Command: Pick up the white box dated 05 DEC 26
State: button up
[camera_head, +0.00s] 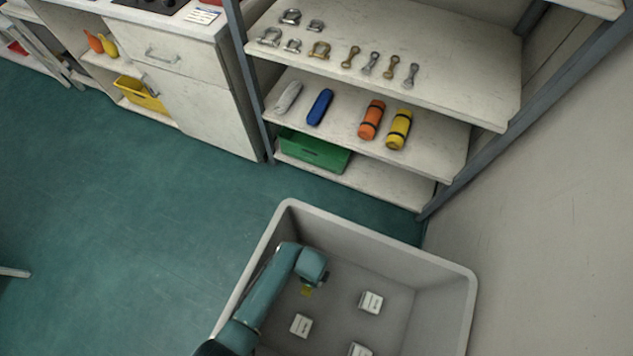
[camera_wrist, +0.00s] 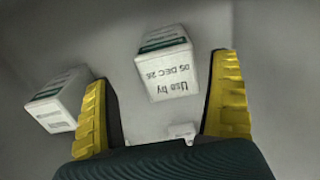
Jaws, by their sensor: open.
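In the wrist view, a white box (camera_wrist: 168,75) with a green band shows upside-down print reading "Use by 05 DEC 26". It lies ahead of my open gripper (camera_wrist: 162,70), between the lines of the two yellow fingers; I see no contact. A second white box (camera_wrist: 58,100) lies left of the left finger, its print unreadable. In the head view, white boxes lie on the bin floor: one at right (camera_head: 371,302), one at lower left (camera_head: 301,325), one at the bottom edge (camera_head: 360,350). Their dates are too small to read. My gripper (camera_head: 307,290) is partly hidden by my arm.
A deep grey bin (camera_head: 385,250) with raised walls surrounds the boxes and my gripper. In the wrist view, a small white object (camera_wrist: 181,131) shows near the palm. A shelf (camera_head: 440,95) with shackles and rolls stands behind the bin.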

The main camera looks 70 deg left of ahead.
jog(key=f+b, duration=0.1)
jog(key=f, duration=0.1)
jog(key=f+b, duration=0.2)
jog(key=w+f+b, duration=0.1)
jog(key=f, duration=0.1)
jog(key=shift+a+f, duration=0.1)
jog(key=shift+f, duration=0.1)
jog(key=shift+r, duration=0.15)
jog(key=c, duration=1.3)
notch_tip(320, 180, up, 10)
jog(key=p, duration=0.6)
jog(key=shift+r, duration=0.1)
jog(key=shift+c, duration=0.2)
jog(key=w+d+r+p, duration=0.1)
jog(key=d+r+p, duration=0.4)
jog(key=r+p, duration=0.7)
jog(key=p, duration=0.2)
jog(key=shift+r+p, duration=0.4)
